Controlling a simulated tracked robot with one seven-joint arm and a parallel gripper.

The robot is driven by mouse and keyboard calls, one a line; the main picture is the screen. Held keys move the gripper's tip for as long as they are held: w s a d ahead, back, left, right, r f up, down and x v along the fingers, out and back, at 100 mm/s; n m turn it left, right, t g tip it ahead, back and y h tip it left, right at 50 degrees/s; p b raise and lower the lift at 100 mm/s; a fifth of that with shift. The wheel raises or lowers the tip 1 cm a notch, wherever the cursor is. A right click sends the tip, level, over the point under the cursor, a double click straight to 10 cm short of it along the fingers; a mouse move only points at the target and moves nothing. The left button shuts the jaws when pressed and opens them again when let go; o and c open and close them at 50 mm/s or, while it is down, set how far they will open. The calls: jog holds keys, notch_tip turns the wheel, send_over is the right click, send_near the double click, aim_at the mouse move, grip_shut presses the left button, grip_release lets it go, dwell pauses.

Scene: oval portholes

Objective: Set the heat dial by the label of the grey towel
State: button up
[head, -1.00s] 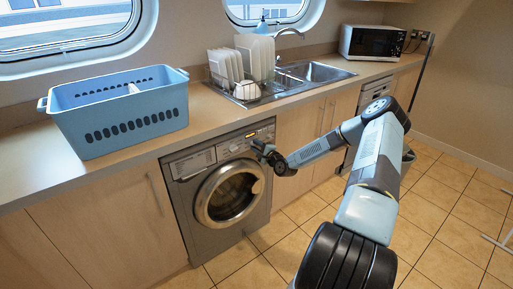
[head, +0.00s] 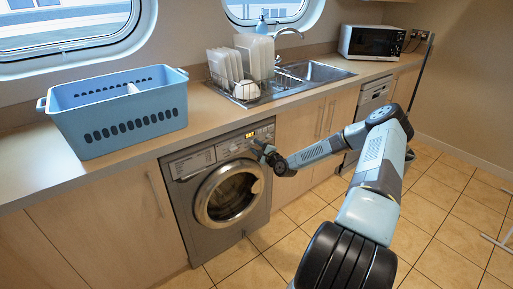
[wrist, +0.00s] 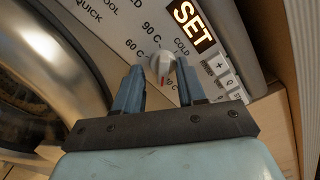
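The heat dial (wrist: 161,65) is a small pale knob with a reddish mark on the washing machine's panel, beside printed labels including 60 C, 90 C and COLD. My gripper (wrist: 159,72) has its two fingers apart, one on each side of the dial. Gaps show between dial and fingers, so it looks open around the dial. An orange display (wrist: 193,22) reads SET. In the head view my gripper (head: 262,150) is at the upper right of the washing machine (head: 188,208), hiding the dial. No grey towel or its label can be made out.
A blue basket (head: 120,125) stands on the counter (head: 25,180) at left, with a small white item inside. A dish rack (head: 238,90), a sink (head: 318,72) and a microwave (head: 372,42) are further right. Small buttons (wrist: 222,72) lie right of the dial. Tiled floor is open at right.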

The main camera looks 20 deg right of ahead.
jog(key=o, duration=0.3)
jog(key=shift+r, duration=0.15)
jog(key=v, duration=1.3)
jog(key=shift+s, duration=0.35)
jog(key=shift+d, duration=0.1)
